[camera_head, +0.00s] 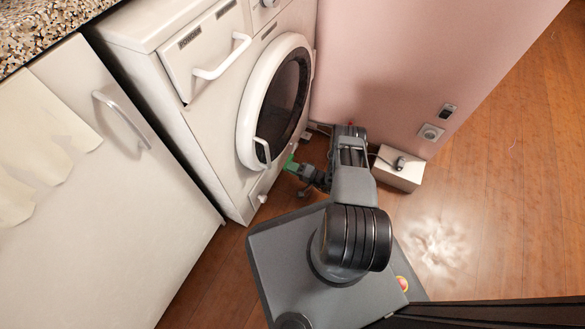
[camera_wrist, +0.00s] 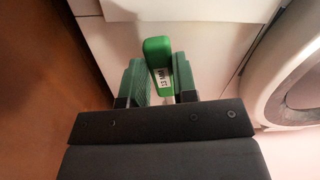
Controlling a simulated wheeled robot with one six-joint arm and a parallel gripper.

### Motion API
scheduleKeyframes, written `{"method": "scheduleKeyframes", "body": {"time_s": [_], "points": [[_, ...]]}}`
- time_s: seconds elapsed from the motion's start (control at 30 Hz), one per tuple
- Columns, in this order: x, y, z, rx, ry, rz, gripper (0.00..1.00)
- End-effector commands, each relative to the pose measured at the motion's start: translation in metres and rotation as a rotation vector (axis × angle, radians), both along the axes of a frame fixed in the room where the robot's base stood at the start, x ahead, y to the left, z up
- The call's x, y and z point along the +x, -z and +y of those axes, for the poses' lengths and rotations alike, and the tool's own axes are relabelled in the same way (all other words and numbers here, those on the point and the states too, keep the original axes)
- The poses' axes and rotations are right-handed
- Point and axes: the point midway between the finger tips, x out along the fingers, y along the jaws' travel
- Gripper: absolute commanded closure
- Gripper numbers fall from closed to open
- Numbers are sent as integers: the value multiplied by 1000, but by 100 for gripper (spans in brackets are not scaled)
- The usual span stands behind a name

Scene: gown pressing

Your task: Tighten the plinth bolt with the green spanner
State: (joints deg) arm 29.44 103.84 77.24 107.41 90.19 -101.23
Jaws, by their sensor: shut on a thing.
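The green spanner (camera_wrist: 157,52) is held between the two green-padded fingers of my gripper (camera_wrist: 160,82) in the wrist view. Its green grip has a white size label and points up and away from the gripper. In the head view the green of the spanner and finger pads (camera_head: 290,163) shows small, close in front of the washing machine's lower front, below the door. My gripper (camera_head: 298,168) is low there, at the end of the arm. I cannot make out the plinth bolt; a small pale knob (camera_head: 262,198) sits low on the machine's front. The spanner's jaw end is not clearly visible.
The washing machine (camera_head: 180,130) with its round door (camera_head: 275,100) stands beside a white cabinet (camera_head: 100,200). A white box (camera_head: 398,170) with a cable stands by the pink wall (camera_head: 390,60). A pale patch (camera_head: 438,243) lies on the wooden floor. Floor at right is mostly clear.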

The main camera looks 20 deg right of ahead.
Motion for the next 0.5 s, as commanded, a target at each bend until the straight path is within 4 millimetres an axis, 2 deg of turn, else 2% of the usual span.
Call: {"method": "scheduleKeyframes", "body": {"time_s": [0.5], "points": [[9,0,8,0,-1,0,100]]}}
